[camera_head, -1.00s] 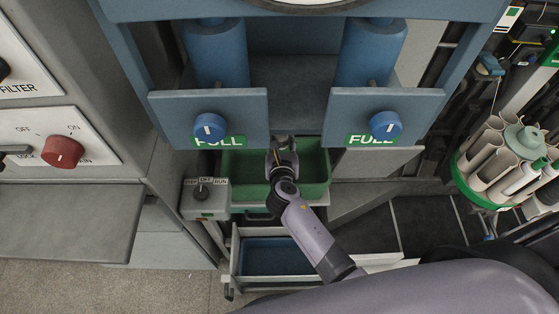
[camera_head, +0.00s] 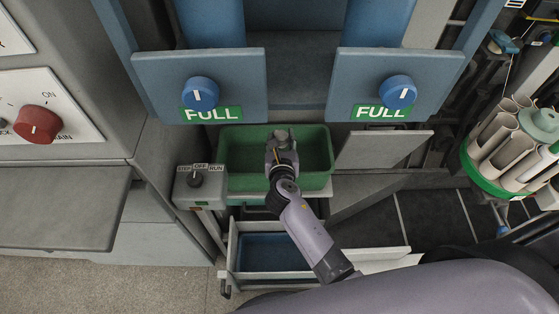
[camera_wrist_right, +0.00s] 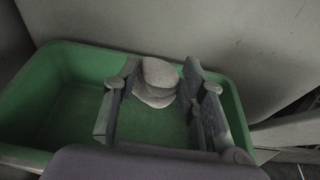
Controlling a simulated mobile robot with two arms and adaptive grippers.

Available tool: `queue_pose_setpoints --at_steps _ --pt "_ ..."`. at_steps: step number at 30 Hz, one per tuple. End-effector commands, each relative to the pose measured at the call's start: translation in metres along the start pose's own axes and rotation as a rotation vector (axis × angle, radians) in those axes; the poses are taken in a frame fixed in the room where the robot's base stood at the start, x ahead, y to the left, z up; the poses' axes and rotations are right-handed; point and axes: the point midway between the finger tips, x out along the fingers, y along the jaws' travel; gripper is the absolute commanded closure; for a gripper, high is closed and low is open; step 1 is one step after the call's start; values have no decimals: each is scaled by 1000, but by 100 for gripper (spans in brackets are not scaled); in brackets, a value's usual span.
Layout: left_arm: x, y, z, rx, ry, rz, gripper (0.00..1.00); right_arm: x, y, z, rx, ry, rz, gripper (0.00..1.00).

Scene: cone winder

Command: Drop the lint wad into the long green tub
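The lint wad (camera_wrist_right: 156,82) is a lumpy grey-beige clump between the two fingertips of my right gripper (camera_wrist_right: 158,88). In the head view the wad (camera_head: 282,134) shows at the far end of the right gripper (camera_head: 281,150). The long green tub (camera_head: 237,183) lies under the gripper, and its floor looks empty where visible. The tub (camera_wrist_right: 50,95) also shows around and below the fingers in the wrist view. The exact height of the wad over the tub floor is hard to tell. My left gripper is not in view.
Two blue-grey panels with blue knobs (camera_head: 200,93) and FULL labels hang above the tub's two ends. A switch box (camera_head: 197,187) sits at the tub's left. An open drawer with a blue bottom (camera_head: 265,254) lies below. A round tube holder (camera_head: 490,185) stands at right.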

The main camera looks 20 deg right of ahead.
Motion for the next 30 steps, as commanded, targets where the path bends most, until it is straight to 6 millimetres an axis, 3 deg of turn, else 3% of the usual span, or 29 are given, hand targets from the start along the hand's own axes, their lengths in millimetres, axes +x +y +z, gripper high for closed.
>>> queue_pose_setpoints --at_steps 10,20,25,30 --pt "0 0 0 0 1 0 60 0 0 0 0 0 0 39" --pt "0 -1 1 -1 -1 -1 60 -2 0 0 -1 0 0 39" --pt "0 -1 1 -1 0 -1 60 -24 0 -2 0 2 0 39" --pt "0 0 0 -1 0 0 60 -61 -1 -2 -1 2 0 39"
